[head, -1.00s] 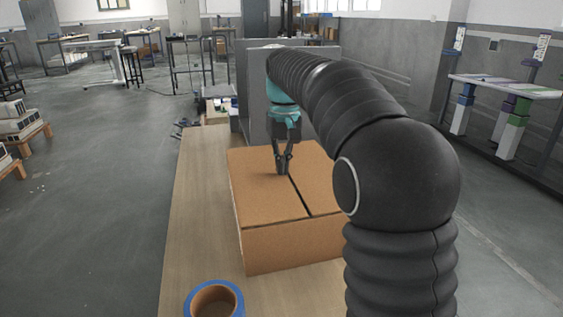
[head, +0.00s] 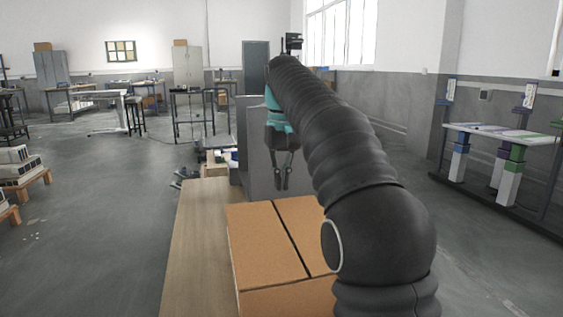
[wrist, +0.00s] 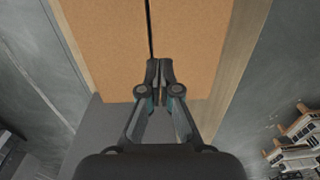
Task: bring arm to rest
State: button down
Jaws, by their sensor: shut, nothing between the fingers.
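My gripper (head: 282,187) hangs pointing down above the far end of a closed cardboard box (head: 262,243) in the head view. Its fingers are shut with nothing between them and are clear of the box top. In the wrist view, my gripper (wrist: 159,66) shows with its fingertips together, in line with the dark seam of the cardboard box (wrist: 106,45). My black-sleeved arm arches from the lower right of the head view to the gripper.
The box stands on a wooden table (head: 197,235) with a bare strip on its left. A grey panel (head: 258,150) rises behind the box. Workbenches stand farther back, a rack with coloured columns (head: 505,150) stands right, and pallets (head: 22,170) stand left. Open floor lies left.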

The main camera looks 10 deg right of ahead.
jog(key=s+d+r+t, duration=0.2)
jog(key=s+r, duration=0.1)
jog(key=s, duration=0.5)
jog(key=s+f+t, duration=0.1)
jog(key=s+f, duration=0.6)
jog(key=s+d+f+t, duration=0.1)
jog(key=s+f, duration=0.6)
jog(key=s+d+f+m+t, duration=0.1)
jog(key=s+f, duration=0.7)
jog(key=shift+t, duration=0.3)
